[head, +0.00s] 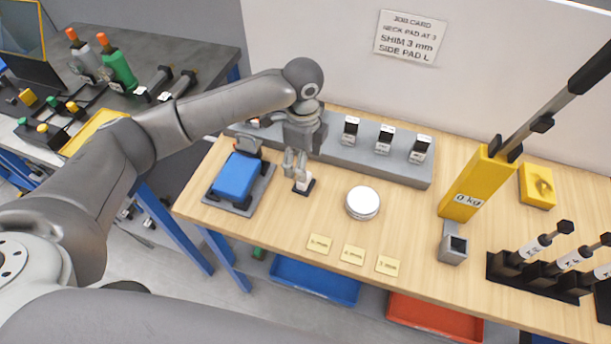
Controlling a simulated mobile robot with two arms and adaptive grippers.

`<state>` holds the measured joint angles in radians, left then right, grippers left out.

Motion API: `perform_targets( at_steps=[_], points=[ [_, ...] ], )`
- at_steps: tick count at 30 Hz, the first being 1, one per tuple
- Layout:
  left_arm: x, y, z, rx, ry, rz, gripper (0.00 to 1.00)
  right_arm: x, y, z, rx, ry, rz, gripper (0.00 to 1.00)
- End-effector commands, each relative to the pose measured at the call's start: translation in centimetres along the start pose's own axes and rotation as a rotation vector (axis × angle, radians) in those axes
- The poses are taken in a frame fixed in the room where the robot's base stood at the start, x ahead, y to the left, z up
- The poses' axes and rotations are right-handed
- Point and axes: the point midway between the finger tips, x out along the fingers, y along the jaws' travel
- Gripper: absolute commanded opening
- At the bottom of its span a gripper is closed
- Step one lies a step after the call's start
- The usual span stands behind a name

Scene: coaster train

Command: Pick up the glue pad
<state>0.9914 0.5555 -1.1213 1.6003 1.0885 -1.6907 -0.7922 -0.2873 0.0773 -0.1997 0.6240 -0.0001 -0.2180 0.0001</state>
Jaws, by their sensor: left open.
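My left gripper (296,172) points down over the workbench (290,215), its fingers just above or around a small black-and-white block (304,186). The fingers are open; whether they touch the block cannot be told. No piece is clearly labelled as the glue pad. A round white pad or tin (362,203) lies flat on the bench to the right of the gripper, apart from it. A blue block (236,177) sits on a dark tray to the left of the gripper. My right gripper is not in view.
A grey rack (395,164) with several small labelled blocks runs along the wall behind my gripper. A yellow "0 kg" device (473,186) with a long lever stands right. Small yellow cards (353,255) lie near the front edge. The middle bench is fairly clear.

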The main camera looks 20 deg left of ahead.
Motion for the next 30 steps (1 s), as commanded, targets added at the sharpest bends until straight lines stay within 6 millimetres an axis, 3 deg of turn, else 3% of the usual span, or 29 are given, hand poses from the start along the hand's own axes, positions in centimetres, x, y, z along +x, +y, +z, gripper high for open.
perform_targets(
  at_steps=[3, 7, 13, 18, 26, 30],
  points=[
    [1.3, 0.0, 0.0, -0.001, 0.000, -0.001, 0.66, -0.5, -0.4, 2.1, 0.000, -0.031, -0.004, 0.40],
    [2.1, 0.1, -0.1, 0.000, 0.000, 0.000, 0.66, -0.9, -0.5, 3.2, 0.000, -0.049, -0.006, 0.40],
    [4.7, 0.4, -0.3, -0.001, 0.000, 0.002, 0.66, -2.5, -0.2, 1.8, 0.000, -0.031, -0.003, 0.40],
    [6.7, 0.3, -0.4, 0.000, 0.000, -0.002, 0.66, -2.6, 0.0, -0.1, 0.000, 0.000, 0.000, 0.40],
    [7.1, 0.3, -0.3, 0.000, 0.000, -0.003, 0.66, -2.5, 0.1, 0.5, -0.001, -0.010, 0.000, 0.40],
    [7.0, 0.3, -0.3, 0.000, 0.000, -0.003, 0.48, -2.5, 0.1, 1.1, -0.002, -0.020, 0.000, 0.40]
  ],
)
